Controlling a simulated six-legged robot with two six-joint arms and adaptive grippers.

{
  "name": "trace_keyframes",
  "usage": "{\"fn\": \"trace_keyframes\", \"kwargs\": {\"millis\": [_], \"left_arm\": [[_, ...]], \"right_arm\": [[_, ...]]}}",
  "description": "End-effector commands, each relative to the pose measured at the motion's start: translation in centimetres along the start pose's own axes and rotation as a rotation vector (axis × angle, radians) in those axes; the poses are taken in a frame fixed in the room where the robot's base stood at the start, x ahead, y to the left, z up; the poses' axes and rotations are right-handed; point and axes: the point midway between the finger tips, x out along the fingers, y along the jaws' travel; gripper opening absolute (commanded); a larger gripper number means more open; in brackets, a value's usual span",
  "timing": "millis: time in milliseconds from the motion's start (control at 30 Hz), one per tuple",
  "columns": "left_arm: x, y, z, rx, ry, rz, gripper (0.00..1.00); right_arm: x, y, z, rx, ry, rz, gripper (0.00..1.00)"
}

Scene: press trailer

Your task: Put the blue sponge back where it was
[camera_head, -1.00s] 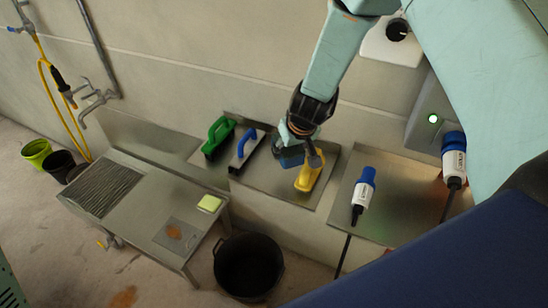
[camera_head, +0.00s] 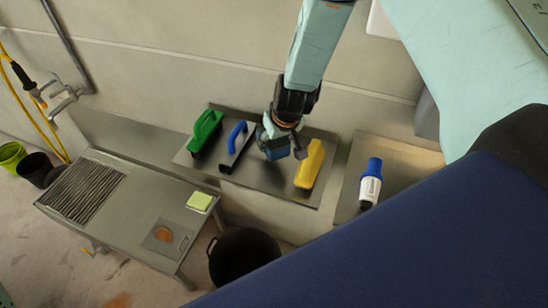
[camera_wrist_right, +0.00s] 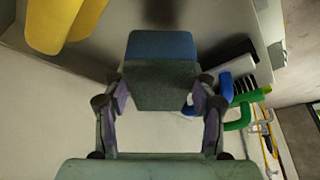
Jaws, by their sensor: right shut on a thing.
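The blue sponge (camera_head: 277,153) is in my right gripper (camera_head: 280,140), over the metal shelf (camera_head: 262,182) on the wall. In the right wrist view the sponge (camera_wrist_right: 162,68) shows a blue part and a dark grey part, and the fingers of my right gripper (camera_wrist_right: 160,95) close on it from both sides. In the head view it hangs between the blue-handled brush (camera_head: 236,145) and the yellow sponge (camera_head: 310,165). I cannot tell whether it touches the shelf. My left gripper is not in view.
A green-handled brush (camera_head: 205,130) stands at the shelf's left end. A blue and white connector (camera_head: 371,182) lies on a panel to the right. Below are a metal bench (camera_head: 130,220) with a pale green sponge (camera_head: 200,201) and a black bucket (camera_head: 243,260).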

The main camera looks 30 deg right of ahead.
Motion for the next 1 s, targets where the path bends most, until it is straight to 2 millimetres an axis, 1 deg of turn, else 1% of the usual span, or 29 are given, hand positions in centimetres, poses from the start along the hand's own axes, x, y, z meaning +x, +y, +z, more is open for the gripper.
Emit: {"fn": "trace_keyframes", "kwargs": {"millis": [33,233,400,500,633,667,833,967,1000], "left_arm": [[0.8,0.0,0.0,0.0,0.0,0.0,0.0],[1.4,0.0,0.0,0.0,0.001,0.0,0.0],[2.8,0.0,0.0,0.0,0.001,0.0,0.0],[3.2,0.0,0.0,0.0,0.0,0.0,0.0],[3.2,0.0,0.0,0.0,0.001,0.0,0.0],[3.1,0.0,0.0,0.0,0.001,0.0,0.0],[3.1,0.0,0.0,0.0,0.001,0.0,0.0],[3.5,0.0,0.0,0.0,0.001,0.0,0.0],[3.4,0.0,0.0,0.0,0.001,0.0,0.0]], "right_arm": [[0.8,0.0,0.3,0.0,0.001,0.0,0.32],[1.9,0.0,0.6,0.0,0.001,0.001,0.32],[4.1,0.0,1.3,0.0,0.001,0.001,0.32],[4.9,0.0,1.5,0.0,0.001,0.001,0.32],[5.0,0.0,1.4,0.001,0.002,0.001,0.32],[5.0,0.0,1.4,0.001,0.003,0.001,0.28],[5.0,0.0,1.4,0.001,0.003,0.001,0.28],[5.3,0.0,1.6,0.0,0.002,0.001,0.28],[5.2,0.0,1.5,0.0,0.002,0.001,0.6]]}}
